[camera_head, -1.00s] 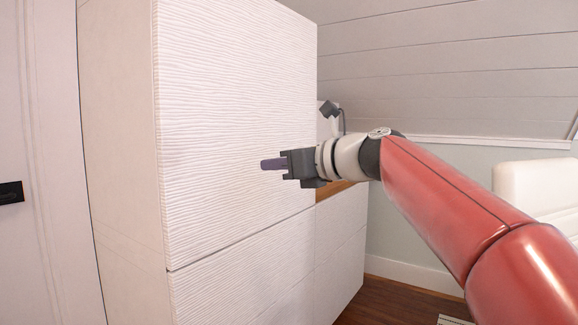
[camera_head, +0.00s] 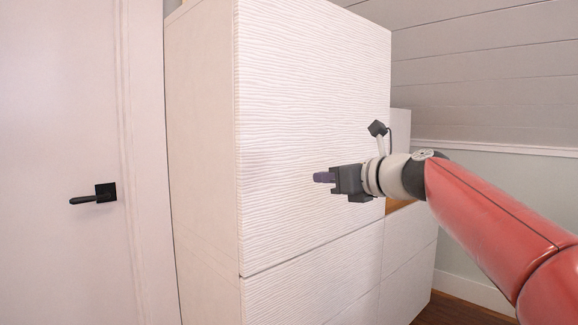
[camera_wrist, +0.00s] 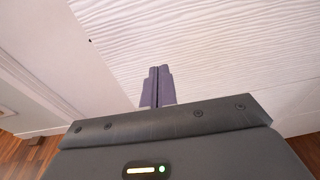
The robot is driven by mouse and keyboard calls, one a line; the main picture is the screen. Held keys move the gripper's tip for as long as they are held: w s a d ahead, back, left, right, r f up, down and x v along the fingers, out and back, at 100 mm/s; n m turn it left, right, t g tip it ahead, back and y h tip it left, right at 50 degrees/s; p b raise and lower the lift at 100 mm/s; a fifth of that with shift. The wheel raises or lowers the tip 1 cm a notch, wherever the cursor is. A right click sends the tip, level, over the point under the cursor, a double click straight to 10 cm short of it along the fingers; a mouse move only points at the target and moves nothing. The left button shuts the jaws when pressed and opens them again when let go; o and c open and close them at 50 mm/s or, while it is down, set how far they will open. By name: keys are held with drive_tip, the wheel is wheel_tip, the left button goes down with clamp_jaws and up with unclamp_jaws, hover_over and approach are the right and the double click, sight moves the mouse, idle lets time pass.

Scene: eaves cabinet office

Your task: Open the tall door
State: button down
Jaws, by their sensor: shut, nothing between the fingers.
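The tall door (camera_head: 310,90) is the white upper front of the cabinet, with a wavy ribbed surface. It looks closed, its left edge lying along the cabinet's plain side (camera_head: 203,150). I see no handle on it. My gripper (camera_head: 322,177) is in front of the door, toward its right half, fingers pointing left. The fingers are together and empty. In the wrist view my purple-grey fingers (camera_wrist: 158,78) show against the ribbed front (camera_wrist: 210,45). I cannot tell whether they touch it.
A ribbed lower front (camera_head: 310,285) sits below the tall door, across a thin gap. Left of the cabinet is a white room door with a black lever handle (camera_head: 95,195). A lower white unit with a wooden strip (camera_head: 398,206) stands to the right, under the sloped plank ceiling (camera_head: 480,70).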

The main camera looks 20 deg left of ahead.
drive_tip(key=p, duration=0.5)
approach(285, 171)
drive_tip(key=shift+r+x, duration=0.3)
drive_tip(key=shift+x, duration=1.5)
drive_tip(key=shift+f+x, duration=0.15)
drive_tip(key=shift+x, duration=0.8)
drive_tip(key=shift+f+x, duration=0.15)
drive_tip(key=shift+x, duration=0.75)
drive_tip(key=shift+s+d+f, duration=0.1)
drive_tip(key=shift+d, duration=0.35)
drive_tip(key=f+b+v, duration=0.2)
drive_tip(key=b+v, duration=0.4)
drive_tip(key=v, duration=0.8)
drive_tip(key=shift+s, duration=0.2)
drive_tip(key=shift+d, duration=0.15)
